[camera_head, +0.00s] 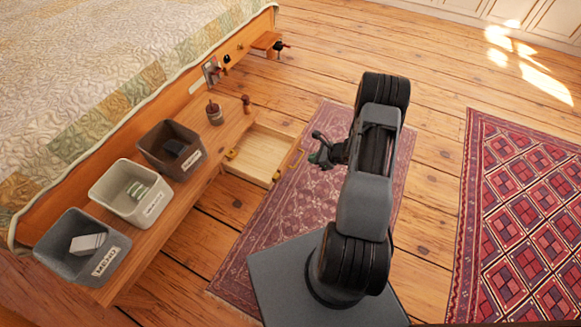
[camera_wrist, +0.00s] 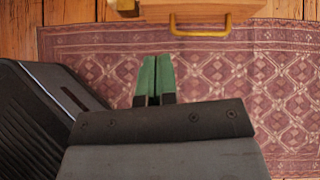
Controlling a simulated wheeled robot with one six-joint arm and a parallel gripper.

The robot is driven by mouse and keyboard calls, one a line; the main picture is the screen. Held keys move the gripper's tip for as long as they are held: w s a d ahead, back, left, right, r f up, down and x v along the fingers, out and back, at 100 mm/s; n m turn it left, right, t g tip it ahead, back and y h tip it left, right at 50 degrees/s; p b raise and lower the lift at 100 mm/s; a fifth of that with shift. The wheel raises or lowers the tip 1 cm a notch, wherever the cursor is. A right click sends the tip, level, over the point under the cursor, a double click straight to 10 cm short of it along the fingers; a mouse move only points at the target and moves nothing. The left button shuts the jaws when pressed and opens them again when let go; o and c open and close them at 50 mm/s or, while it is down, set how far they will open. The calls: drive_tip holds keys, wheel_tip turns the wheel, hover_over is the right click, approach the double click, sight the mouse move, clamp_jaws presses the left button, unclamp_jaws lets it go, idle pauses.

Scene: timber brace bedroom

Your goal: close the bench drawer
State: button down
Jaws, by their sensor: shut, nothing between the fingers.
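The bench drawer (camera_head: 262,152) is pulled out from under the wooden bench (camera_head: 170,210). Its inside looks empty in the head view. A brass-coloured handle (camera_head: 297,158) is on its front. In the wrist view the drawer front (camera_wrist: 200,10) is at the top edge with the handle (camera_wrist: 201,31) below it. My gripper (camera_head: 316,150) is to the right of the drawer front, apart from the handle. In the wrist view the green fingertips (camera_wrist: 155,76) are together, with nothing between them, below and left of the handle.
Grey, white and dark labelled bins (camera_head: 82,248), (camera_head: 131,192), (camera_head: 170,148) stand on the bench. A quilted bed (camera_head: 110,60) is behind. A patterned rug (camera_head: 300,200) lies under the drawer front, with open floor around.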

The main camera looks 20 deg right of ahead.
sight(286, 164)
drive_tip(key=shift+m, duration=0.8)
drive_tip(key=b+x, duration=0.1)
drive_tip(key=x, duration=0.3)
drive_tip(key=d+f+b+x, duration=0.1)
drive_tip(key=b+x, duration=0.1)
drive_tip(key=x, duration=0.3)
drive_tip(key=b+x, duration=0.1)
drive_tip(key=x, duration=0.3)
drive_tip(key=shift+w+d+f+b, duration=0.15)
drive_tip(key=shift+d+f+b, duration=0.05)
drive_tip(key=shift+f+b, duration=0.2)
drive_tip(key=shift+w+a+r+t+h, duration=0.1)
drive_tip(key=shift+w+a+t+h, duration=0.2)
drive_tip(key=shift+w+a, duration=0.15)
